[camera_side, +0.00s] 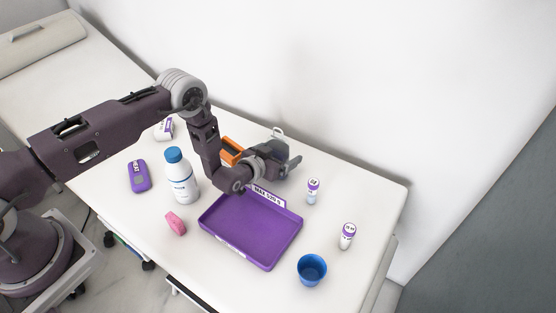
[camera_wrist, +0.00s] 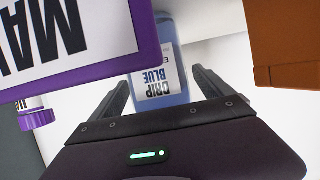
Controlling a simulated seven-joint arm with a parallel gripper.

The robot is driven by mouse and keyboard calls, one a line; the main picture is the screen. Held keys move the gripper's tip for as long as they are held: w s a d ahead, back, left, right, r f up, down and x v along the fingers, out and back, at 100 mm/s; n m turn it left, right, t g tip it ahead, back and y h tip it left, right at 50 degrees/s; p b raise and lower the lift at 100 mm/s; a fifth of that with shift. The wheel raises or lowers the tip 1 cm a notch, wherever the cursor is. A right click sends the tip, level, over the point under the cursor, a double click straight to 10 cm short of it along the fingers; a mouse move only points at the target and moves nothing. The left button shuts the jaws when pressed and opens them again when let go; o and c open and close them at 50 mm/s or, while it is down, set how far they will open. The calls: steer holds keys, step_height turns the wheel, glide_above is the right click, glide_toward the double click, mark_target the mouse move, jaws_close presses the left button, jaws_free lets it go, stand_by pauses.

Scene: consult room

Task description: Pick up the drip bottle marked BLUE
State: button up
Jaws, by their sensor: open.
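The drip bottle marked BLUE (camera_wrist: 168,42) is a translucent blue bottle with a white label reading DRIP BLUE, seen in the wrist view. My gripper (camera_wrist: 160,80) is open, with one dark finger on each side of the bottle and a gap visible on both sides. In the side view my gripper (camera_side: 290,160) is low at the back of the table, behind the purple tray. It hides most of what is there. A pale loop (camera_side: 277,131) shows just behind it; I cannot tell whether it belongs to the bottle.
The purple tray (camera_side: 250,232) has an upright MAX sign (camera_side: 267,196), close at upper left in the wrist view (camera_wrist: 70,40). An orange box (camera_side: 231,151) is left of the gripper. Two vials (camera_side: 313,190) (camera_side: 347,237), a blue cup (camera_side: 312,270) and a white bottle (camera_side: 182,181) stand around.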

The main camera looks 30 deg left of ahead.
steer(key=shift+x, duration=0.85)
steer(key=c, duration=1.8)
